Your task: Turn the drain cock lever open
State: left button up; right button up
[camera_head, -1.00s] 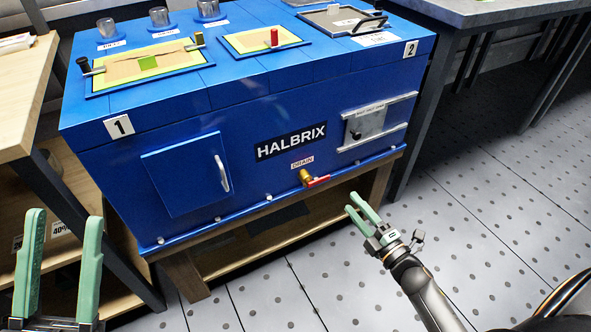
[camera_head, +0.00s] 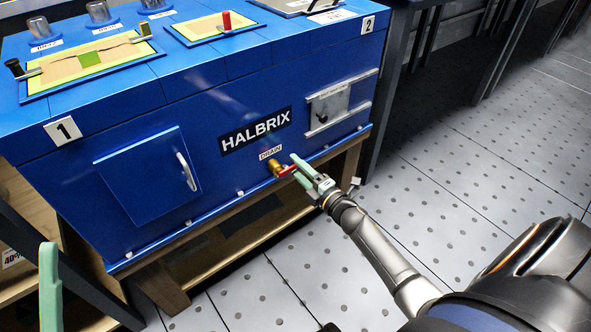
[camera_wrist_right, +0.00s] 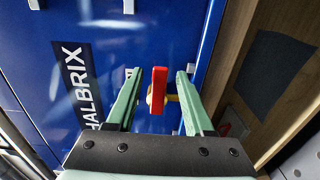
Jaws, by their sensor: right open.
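The drain cock (camera_head: 277,168) is a brass valve low on the front of the blue HALBRIX machine, under the DRAIN label (camera_head: 270,153). Its red lever (camera_head: 287,171) points right, along the machine front. My right gripper (camera_head: 297,165) is open at the lever. In the right wrist view the red lever (camera_wrist_right: 159,90) stands between the two green fingers, with a gap on both sides, and hides most of the brass body. My left gripper (camera_head: 50,285) shows only one green finger at the lower left edge; its other finger is out of view.
The blue machine (camera_head: 215,95) has a door with a handle (camera_head: 187,171) to the left and a metal slide plate (camera_head: 330,105) to the right. A wooden stand (camera_head: 345,185) is beneath it. The perforated floor (camera_head: 460,160) at right is clear.

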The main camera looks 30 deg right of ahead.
jog(key=shift+w, duration=0.6)
grip_shut()
